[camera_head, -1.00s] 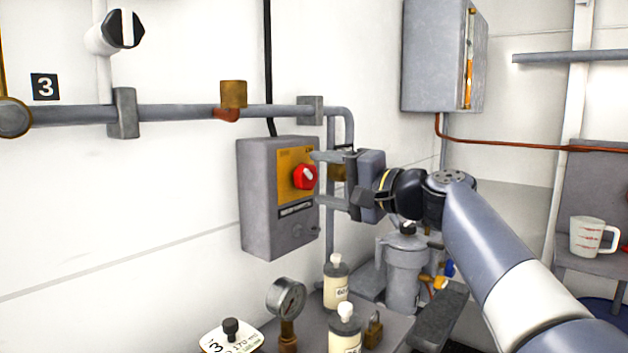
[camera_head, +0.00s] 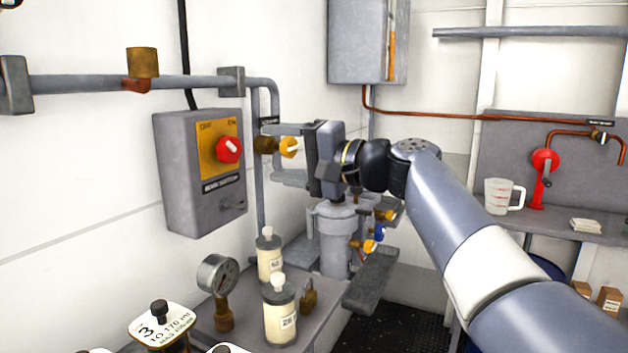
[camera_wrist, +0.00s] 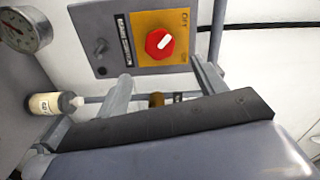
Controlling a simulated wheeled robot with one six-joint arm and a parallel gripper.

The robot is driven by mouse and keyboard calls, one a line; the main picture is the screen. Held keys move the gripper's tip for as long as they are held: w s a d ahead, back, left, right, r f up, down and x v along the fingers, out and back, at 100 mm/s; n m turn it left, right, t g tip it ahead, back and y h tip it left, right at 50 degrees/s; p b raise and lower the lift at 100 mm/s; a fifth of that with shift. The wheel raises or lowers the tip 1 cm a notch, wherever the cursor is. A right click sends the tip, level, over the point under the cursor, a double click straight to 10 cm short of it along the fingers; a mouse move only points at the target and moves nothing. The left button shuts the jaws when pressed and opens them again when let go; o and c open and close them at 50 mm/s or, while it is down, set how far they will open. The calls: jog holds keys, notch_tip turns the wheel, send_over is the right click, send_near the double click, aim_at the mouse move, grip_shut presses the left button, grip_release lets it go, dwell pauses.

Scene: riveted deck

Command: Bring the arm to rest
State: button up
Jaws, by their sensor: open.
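My gripper (camera_head: 280,153) is raised in the middle of the head view, its two fingers pointing left and spread apart with nothing between them. My arm reaches to it from the lower right. The grey switch box (camera_head: 178,190) with a yellow plate and a red knob (camera_head: 228,150) is on the wall to the left of the fingertips, apart from them. In the wrist view the red knob (camera_wrist: 159,43) shows beyond the two open fingers (camera_wrist: 162,80). A yellow-handled valve (camera_head: 288,147) shows behind the fingers.
Below stand a pressure gauge (camera_head: 217,275), two capped bottles (camera_head: 280,318) and a brass padlock (camera_head: 309,297). A grey filter housing (camera_head: 335,240) stands below my gripper. A wall cabinet (camera_head: 366,40) hangs above. A measuring jug (camera_head: 503,196) is on the right-hand bench.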

aim_at(237, 150)
jog(key=p+x, duration=0.1)
jog(key=x, duration=0.8)
jog(key=shift+w+a, duration=0.2)
jog(key=shift+a, duration=0.15)
jog(key=shift+r, duration=0.1)
jog(key=shift+m, duration=0.3)
